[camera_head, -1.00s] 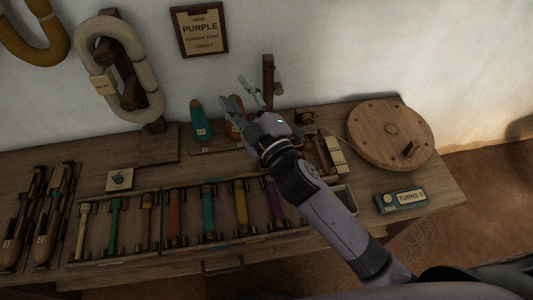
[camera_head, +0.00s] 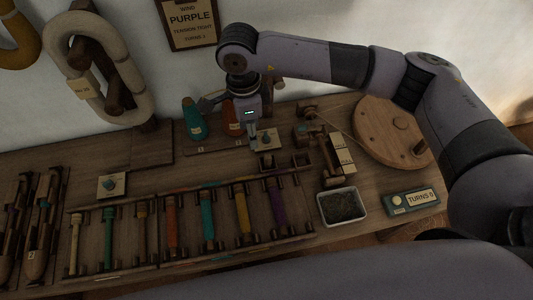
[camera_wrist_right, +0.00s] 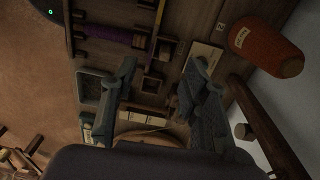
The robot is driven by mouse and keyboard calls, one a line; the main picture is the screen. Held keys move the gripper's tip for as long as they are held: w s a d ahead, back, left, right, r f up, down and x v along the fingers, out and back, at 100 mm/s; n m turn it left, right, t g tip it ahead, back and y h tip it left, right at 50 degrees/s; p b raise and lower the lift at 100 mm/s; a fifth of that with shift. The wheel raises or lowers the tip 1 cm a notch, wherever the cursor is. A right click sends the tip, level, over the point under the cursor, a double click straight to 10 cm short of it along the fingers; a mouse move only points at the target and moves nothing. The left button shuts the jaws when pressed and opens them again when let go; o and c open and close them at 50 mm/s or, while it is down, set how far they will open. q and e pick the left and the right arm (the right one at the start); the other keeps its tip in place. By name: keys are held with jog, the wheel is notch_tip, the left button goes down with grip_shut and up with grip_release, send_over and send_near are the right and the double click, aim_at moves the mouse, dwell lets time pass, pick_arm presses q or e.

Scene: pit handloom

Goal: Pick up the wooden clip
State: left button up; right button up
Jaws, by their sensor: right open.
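My right gripper (camera_head: 252,138) points down over the back of the bench, beside the orange cone (camera_head: 232,118) and a pale card with a knob (camera_head: 266,139). In the right wrist view its two fingers (camera_wrist_right: 160,92) are spread with nothing held between them. Below and between them are small wooden frames with square openings (camera_wrist_right: 153,83), also in the head view (camera_head: 267,161). A small brown wooden piece (camera_wrist_right: 172,103) shows near one finger; I cannot tell whether it is the wooden clip. My left gripper is not in view.
The bobbin rack (camera_head: 187,265) with several coloured bobbins lies in front. To the right are a grey tray (camera_head: 342,207), a turns counter (camera_head: 413,202) and a round wooden wheel (camera_head: 378,128). A teal cone (camera_head: 193,122) stands left of the orange one.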

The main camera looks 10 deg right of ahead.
jog(key=w+d, duration=0.1)
jog(key=d, duration=0.1)
jog(key=h+p, duration=0.1)
jog(key=p, duration=0.1)
send_near(268, 156)
jog(key=f, duration=0.5)
jog(key=shift+s+d, duration=0.1)
jog(key=shift+s, duration=0.2)
jog(key=shift+w+d+f+p, duration=0.15)
jog(key=shift+f+p, duration=0.1)
jog(key=shift+f, duration=0.6)
jog(key=shift+s+d+f+p, duration=0.1)
jog(key=shift+d+f+p, duration=0.15)
jog(key=shift+f, duration=0.65)
jog(key=shift+w+d+f+p, duration=0.1)
jog(key=shift+f+p, duration=0.15)
jog(key=shift+f, duration=0.6)
jog(key=shift+c, duration=0.3)
jog(key=c, duration=0.9)
jog(key=shift+r, duration=0.1)
notch_tip(268, 156, up, 20)
jog(key=b, duration=0.2)
